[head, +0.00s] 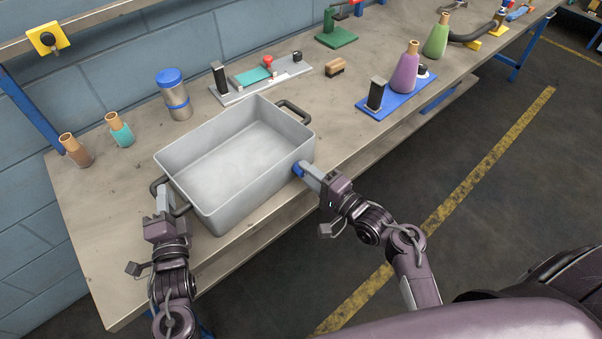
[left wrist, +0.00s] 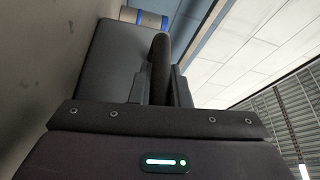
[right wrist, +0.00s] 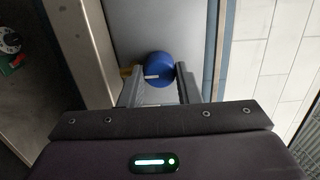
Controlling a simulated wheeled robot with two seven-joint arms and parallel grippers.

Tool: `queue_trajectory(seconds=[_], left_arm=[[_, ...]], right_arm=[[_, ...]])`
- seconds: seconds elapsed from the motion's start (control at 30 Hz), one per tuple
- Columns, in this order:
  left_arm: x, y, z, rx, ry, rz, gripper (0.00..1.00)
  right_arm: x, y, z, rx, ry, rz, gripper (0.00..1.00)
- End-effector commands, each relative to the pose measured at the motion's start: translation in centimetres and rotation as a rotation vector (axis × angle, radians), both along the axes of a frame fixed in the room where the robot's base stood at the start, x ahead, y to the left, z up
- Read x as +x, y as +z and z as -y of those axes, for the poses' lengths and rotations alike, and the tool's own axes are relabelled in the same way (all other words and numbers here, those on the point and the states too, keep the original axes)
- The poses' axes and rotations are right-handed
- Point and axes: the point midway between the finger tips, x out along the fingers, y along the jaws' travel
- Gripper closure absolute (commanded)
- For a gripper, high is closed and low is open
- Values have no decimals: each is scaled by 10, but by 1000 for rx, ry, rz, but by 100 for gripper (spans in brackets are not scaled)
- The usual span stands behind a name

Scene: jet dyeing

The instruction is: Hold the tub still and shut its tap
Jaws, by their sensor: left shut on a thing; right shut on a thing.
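The grey rectangular tub (head: 290,157) stands on the workbench near its front edge, and it looks empty. It has a dark handle at each end; my left gripper (head: 163,197) is shut on the left handle (head: 180,210), which also shows between the fingers in the left wrist view (left wrist: 161,65). The blue tap knob (head: 298,169) is on the tub's front wall near the right corner. My right gripper (head: 306,172) is shut on this knob, seen between the fingertips in the right wrist view (right wrist: 158,68). A white mark shows on the knob.
The workbench (head: 100,240) holds a blue-lidded canister (head: 174,94) and a grey plate with fittings (head: 262,80) behind the tub. Brown (head: 75,150) and teal (head: 120,129) bottles stand left. Bare bench lies left of the tub.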

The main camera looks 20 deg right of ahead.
Motion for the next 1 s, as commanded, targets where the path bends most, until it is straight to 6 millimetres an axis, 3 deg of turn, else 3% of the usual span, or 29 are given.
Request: queue_trajectory(seconds=[0.33, 0.37, 0.5, 0.83, 1.0], left_arm=[[0, -1, 0, 1, 1, -2, 100], [0, -1, 0, 1, 1, -2, 100], [0, -1, 0, 1, 1, -2, 100], [0, -1, 0, 1, 1, -2, 100], [0, -1, 0, 1, 1, -2, 100]], right_arm=[[0, 0, 0, 2, -2, -2, 93], [0, 0, 0, 3, -2, -1, 66], [0, 0, 0, 2, -1, -1, 48], [-3, -1, 2, 0, -1, -1, 48], [-23, -2, 12, -1, -2, -4, 48]])
